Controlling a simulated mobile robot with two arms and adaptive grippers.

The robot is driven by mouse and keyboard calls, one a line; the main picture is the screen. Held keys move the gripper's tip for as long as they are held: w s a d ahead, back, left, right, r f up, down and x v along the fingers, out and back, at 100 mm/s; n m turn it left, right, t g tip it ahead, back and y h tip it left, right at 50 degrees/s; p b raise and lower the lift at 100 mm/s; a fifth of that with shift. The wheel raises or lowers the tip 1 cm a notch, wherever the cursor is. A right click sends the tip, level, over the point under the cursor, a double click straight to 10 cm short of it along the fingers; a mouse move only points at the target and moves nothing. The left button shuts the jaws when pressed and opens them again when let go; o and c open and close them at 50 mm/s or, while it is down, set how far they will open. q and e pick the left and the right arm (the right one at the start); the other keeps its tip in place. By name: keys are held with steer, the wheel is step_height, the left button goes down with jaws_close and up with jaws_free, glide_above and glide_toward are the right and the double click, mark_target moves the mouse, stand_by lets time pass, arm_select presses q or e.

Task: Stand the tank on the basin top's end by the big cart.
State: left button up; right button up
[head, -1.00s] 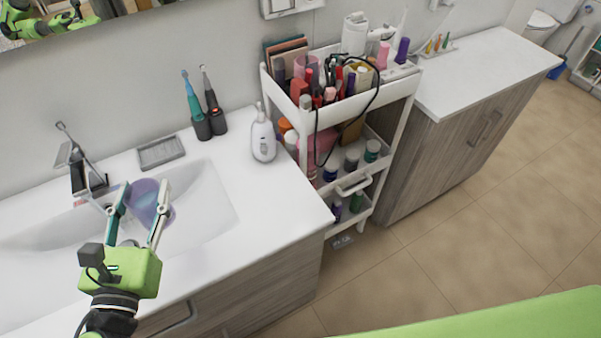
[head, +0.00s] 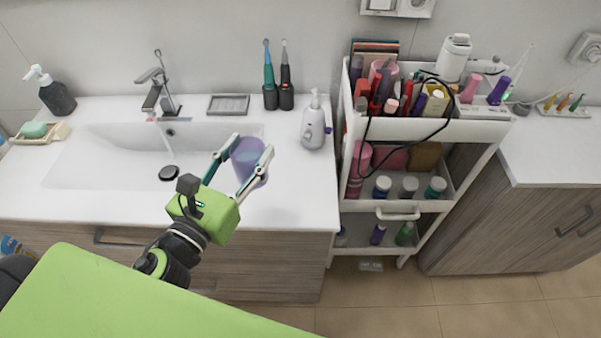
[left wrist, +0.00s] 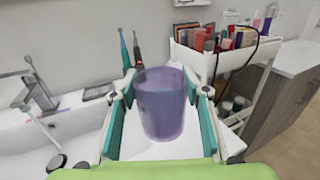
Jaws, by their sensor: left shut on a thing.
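The tank (head: 248,158) is a translucent purple cup. My left gripper (head: 250,147) is shut on it, with one finger on each side. In the head view they are at the right edge of the sink bowl, over the white basin top (head: 300,195). In the left wrist view the tank (left wrist: 162,108) is upright between the teal finger pads. I cannot tell how high its base is above the surface. The basin top's right end is beside the big white cart (head: 470,130). My right gripper is not in view.
A white bottle-shaped device (head: 314,125) stands at the back of the basin top's right end. Two electric toothbrushes (head: 278,95) and a soap dish (head: 228,104) are left of it. The front right of the basin top is clear. The tap (head: 158,90) is running.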

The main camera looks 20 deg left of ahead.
arm_select(q)
steer(key=shift+w+d+f+b, duration=0.45)
steer(key=shift+w+f, duration=0.05)
steer(key=shift+w, duration=0.05)
steer(key=w+d+f, duration=0.2)
steer(key=f, duration=0.1)
steer(key=w+d+f, duration=0.2)
steer(key=f, duration=0.2)
steer(key=w+d+f+b, duration=0.1)
steer(key=w+d+f, duration=0.1)
steer(key=w+f, duration=0.1)
steer(key=shift+w+d+f, duration=0.1)
steer(key=shift+d+f, duration=0.15)
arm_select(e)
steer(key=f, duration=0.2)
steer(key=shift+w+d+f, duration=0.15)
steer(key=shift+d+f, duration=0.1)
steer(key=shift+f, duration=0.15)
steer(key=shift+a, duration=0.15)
arm_select(q)
steer(key=shift+f, duration=0.25)
steer(key=o, duration=1.2)
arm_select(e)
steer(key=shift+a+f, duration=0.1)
